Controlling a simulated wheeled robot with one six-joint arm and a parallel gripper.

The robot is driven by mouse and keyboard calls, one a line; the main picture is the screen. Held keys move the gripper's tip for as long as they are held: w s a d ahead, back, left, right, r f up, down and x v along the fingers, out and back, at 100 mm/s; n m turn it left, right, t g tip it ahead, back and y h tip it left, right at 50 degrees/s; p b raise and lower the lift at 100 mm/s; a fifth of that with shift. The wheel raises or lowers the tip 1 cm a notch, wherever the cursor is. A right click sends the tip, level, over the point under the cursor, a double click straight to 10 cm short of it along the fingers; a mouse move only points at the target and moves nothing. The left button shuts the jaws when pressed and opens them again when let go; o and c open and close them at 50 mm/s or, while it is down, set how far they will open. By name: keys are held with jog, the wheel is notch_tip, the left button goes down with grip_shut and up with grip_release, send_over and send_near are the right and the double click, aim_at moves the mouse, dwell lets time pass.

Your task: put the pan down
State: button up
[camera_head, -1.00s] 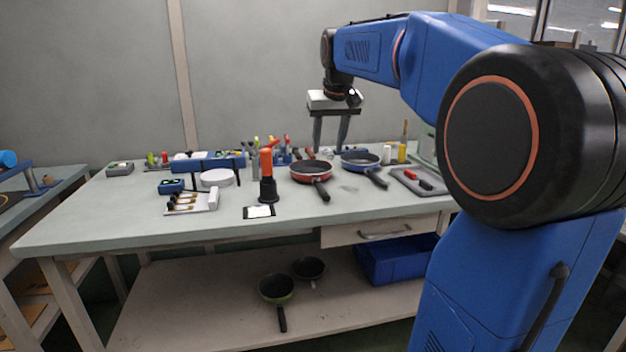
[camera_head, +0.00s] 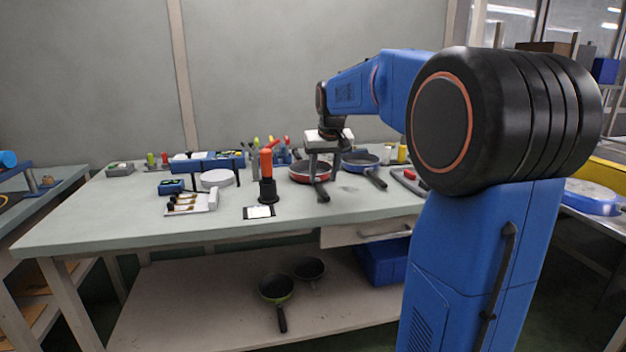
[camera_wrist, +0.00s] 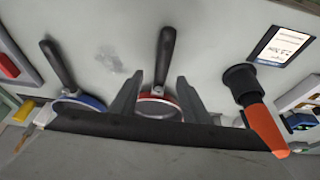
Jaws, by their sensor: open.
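A red pan (camera_head: 298,173) lies on the workbench (camera_head: 110,220), its black handle pointing to the front. In the wrist view the red pan (camera_wrist: 157,106) shows between my two fingers, with its handle running up past the fingertips. My gripper (camera_head: 325,183) is open and empty, its fingers pointing down over the red pan's handle side. The wrist view shows my gripper's fingertips (camera_wrist: 158,76) on either side of the handle; I cannot tell the height left. A blue pan (camera_head: 361,159) lies to the right; it also shows in the wrist view (camera_wrist: 82,103).
A grey tray (camera_head: 409,182) lies to the right. A green pan (camera_head: 277,287) and a dark pan (camera_head: 309,268) lie on the lower shelf.

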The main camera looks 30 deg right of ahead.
aim_at(320, 185)
jog(key=shift+w+x, duration=0.2)
jog(key=shift+x, duration=1.1)
jog(key=shift+w+x, duration=0.2)
jog(key=shift+x, duration=1.1)
jog(key=shift+r, duration=0.15)
jog(key=shift+c, duration=0.4)
grip_shut()
